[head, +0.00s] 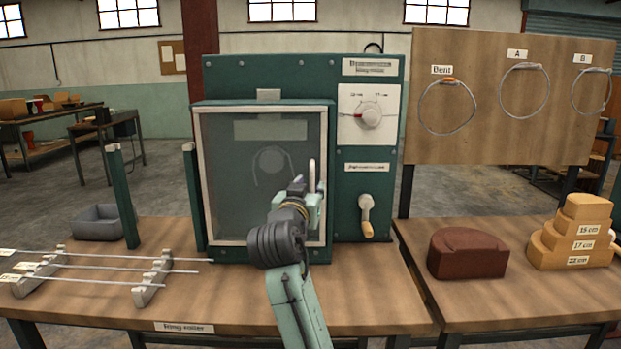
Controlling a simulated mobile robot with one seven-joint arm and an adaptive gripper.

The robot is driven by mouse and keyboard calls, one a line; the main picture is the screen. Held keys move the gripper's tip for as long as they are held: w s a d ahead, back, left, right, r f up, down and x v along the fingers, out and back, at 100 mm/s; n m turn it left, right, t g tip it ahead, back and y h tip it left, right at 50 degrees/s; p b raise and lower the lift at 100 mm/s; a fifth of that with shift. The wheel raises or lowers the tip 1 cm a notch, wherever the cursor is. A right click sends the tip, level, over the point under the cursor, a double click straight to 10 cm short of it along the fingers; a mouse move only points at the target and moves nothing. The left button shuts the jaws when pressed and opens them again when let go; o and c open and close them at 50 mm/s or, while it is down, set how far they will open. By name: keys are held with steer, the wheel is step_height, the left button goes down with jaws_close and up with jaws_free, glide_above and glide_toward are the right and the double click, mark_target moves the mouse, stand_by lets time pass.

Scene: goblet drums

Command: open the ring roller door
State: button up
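The ring roller (365,210) is a dark green machine on the wooden bench, in the middle of the head view. Its door (225,185) has a pale frame and a see-through pane, and it looks shut. A light upright handle (312,174) is at the door's right side. My gripper (300,186) is at the door's right side, just left of and in front of the handle's lower part. Whether it touches the handle cannot be told. My arm hides the door's lower right corner, and the fingers are too small to read.
Right of the door are a dial (369,115) and a crank (366,217). Metal rods (110,268) lie on supports at the left, near a grey bin (98,222). A brown block (467,254) and stepped wooden forms (572,238) stand at the right.

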mark_target(312, 183)
steer(key=shift+w+d+p, duration=0.25)
steer(key=shift+w+p, duration=0.05)
steer(key=shift+w, duration=0.9)
steer(key=shift+w+d+p, duration=0.2)
steer(key=shift+w+p, duration=0.05)
steer(key=shift+w, duration=0.9)
jaws_close()
